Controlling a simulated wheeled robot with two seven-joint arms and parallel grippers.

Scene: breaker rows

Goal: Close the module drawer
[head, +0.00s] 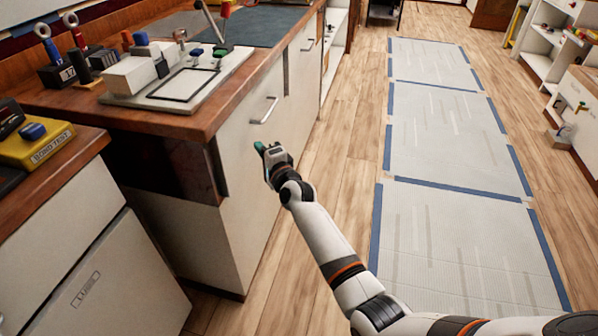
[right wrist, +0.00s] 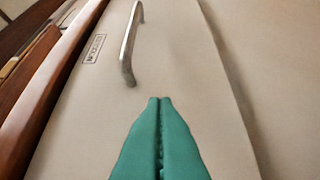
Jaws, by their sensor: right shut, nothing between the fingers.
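The pale module drawer front (head: 240,131) is on the side of the wood-topped bench, with a metal bar handle (head: 265,110). A dark strip shows along its near edge; I cannot tell how far out it stands. In the right wrist view the drawer front (right wrist: 185,65) fills much of the picture, with the handle (right wrist: 130,45) and a small label (right wrist: 94,48). My right gripper (head: 259,148) is below the handle, near the drawer front. Its green fingers (right wrist: 160,98) are shut together and empty. I cannot tell whether they touch the front. My left gripper is not in view.
The wooden benchtop (head: 222,103) carries a white board (head: 165,92) with parts. A second bench (head: 75,160) with a yellow block (head: 38,146) stands at the near left. Floor mats (head: 440,130) lie on the right, and open floor runs beside the drawer. Shelves stand at the far right.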

